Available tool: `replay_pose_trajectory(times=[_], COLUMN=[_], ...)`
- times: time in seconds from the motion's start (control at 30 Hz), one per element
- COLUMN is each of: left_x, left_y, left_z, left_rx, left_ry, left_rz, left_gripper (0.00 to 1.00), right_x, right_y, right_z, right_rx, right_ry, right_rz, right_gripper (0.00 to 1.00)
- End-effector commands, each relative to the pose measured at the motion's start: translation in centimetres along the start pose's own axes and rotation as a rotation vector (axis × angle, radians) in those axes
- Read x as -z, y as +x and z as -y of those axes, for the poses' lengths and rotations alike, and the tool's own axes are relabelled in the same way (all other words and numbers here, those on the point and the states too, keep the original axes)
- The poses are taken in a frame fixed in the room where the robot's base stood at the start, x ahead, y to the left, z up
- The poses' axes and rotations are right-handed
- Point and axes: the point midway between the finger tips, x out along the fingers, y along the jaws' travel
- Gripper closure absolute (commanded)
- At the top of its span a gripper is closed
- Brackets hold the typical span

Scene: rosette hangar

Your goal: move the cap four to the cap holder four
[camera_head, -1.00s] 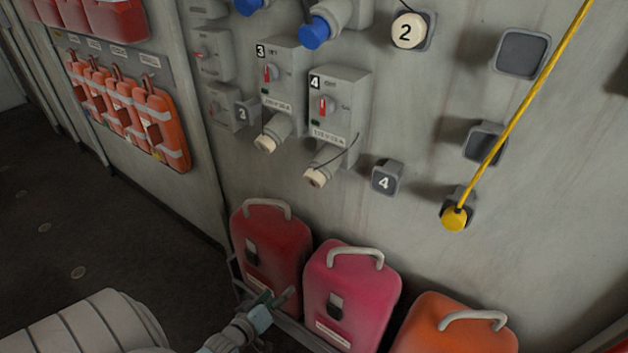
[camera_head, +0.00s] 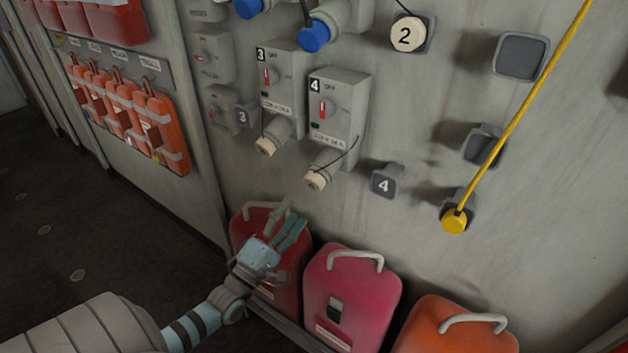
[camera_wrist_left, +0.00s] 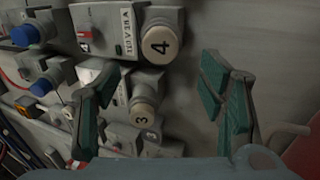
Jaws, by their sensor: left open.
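Cap four (camera_head: 316,181) is a cream disc on the end of the grey socket under switch box four (camera_head: 336,108), with a thin dark cord by it. Cap holder four (camera_head: 386,182) is a small grey square block marked 4 on the wall, right of the cap. My left gripper (camera_head: 290,226) is open and empty, below and left of cap four, in front of the red canister. Its two green-padded fingers stand apart in the wrist view, short of the cap. My right gripper is not in view.
Red (camera_head: 270,285), pink (camera_head: 350,300) and orange (camera_head: 455,330) canisters stand below along the wall. Cap three (camera_head: 265,147) sits left of cap four. A yellow rod (camera_head: 520,105) slants down to a yellow cap (camera_head: 454,220).

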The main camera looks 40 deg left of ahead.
Motion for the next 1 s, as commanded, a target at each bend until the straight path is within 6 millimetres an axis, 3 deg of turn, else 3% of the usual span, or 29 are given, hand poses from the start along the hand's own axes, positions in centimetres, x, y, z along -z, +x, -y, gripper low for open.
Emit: replay_pose_trajectory(times=[0.6, 1.0], left_x=[0.0, 0.0], left_y=[7.7, 8.5], left_z=[0.2, 0.0], left_rx=[-0.001, 0.001], left_ry=[0.001, 0.001], left_rz=[-0.001, 0.0], left_gripper=[0.37, 0.37], right_x=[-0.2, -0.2], right_y=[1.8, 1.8], right_z=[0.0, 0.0], right_rx=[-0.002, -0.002], right_ry=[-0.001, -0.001], right_rz=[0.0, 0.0], right_gripper=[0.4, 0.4])
